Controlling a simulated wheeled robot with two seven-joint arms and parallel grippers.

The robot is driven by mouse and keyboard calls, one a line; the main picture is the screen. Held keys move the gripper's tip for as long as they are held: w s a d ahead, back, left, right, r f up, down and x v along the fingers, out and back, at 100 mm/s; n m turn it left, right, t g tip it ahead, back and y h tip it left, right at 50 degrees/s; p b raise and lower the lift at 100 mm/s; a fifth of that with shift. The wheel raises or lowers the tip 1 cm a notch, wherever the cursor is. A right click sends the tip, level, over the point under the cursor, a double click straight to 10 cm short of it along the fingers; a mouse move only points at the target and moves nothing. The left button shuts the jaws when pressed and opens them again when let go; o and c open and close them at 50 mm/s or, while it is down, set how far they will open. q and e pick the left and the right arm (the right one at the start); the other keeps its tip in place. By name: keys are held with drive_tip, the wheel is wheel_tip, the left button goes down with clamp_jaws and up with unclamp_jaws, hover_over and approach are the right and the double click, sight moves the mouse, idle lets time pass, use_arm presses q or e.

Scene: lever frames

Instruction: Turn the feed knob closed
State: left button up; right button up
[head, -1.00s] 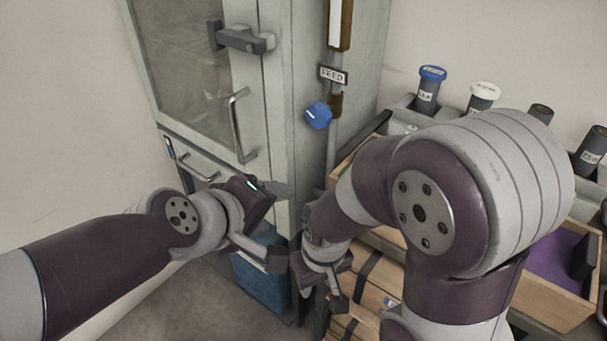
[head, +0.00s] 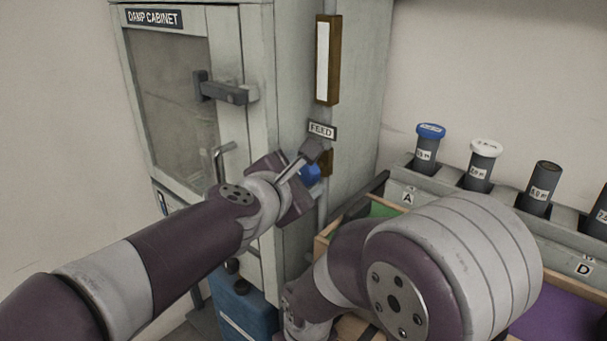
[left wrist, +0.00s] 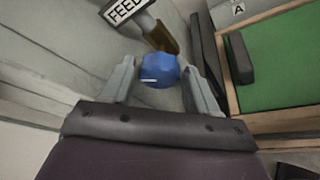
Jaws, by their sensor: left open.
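The blue feed knob (head: 310,174) sits on the side of the damp cabinet, below the FEED label (head: 321,131). In the head view my left gripper (head: 312,170) is at the knob and partly hides it. In the left wrist view the knob (left wrist: 160,71) lies between the two open fingers of my left gripper (left wrist: 158,78), with a gap visible on each side. A pale mark shows on the knob's face. My right arm is in the lower right of the head view; its gripper is not clearly seen there.
The damp cabinet (head: 255,70) has a door latch (head: 225,92) and a handle. A wooden tray with a green lining (left wrist: 285,65) stands right of the knob. A blue container (head: 245,310) is low at the cabinet.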

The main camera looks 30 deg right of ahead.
use_arm(q)
drive_tip(key=shift+w+d+f, duration=0.15)
drive_tip(key=shift+w+d, duration=0.1)
drive_tip(key=shift+d, duration=0.05)
drive_tip(key=c, duration=0.8)
drive_tip(key=shift+o, duration=0.2)
